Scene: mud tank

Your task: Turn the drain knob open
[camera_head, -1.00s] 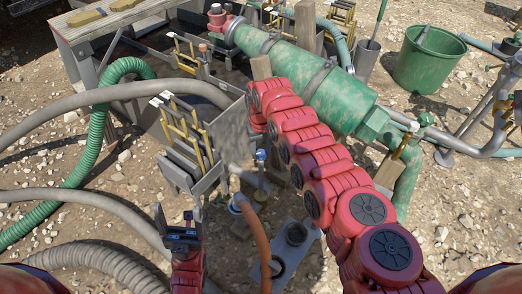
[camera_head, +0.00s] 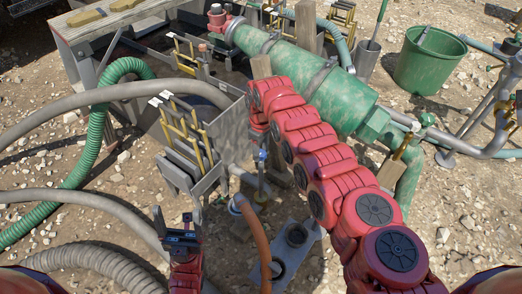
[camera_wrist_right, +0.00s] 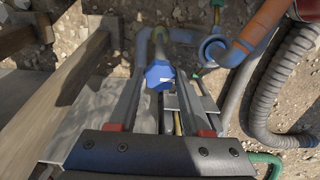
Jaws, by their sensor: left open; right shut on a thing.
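The drain knob is a small blue knob (camera_head: 262,155) on a grey pipe at the front of the metal tank, near the middle of the head view. In the right wrist view the blue knob (camera_wrist_right: 160,76) sits between the fingers of my right gripper (camera_wrist_right: 166,68), which is shut on it. In the head view my right arm comes down over the knob from behind, and its wrist mostly hides the fingers. My left gripper (camera_head: 180,224) is open and empty at the lower left, away from the knob.
An orange hose (camera_head: 262,246) and a grey base plate (camera_head: 290,255) lie in front of the knob. Yellow-railed metal gates (camera_head: 187,135) stand to its left. The green cylinder (camera_head: 305,75) is behind my right arm. Grey and green hoses cross the left ground.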

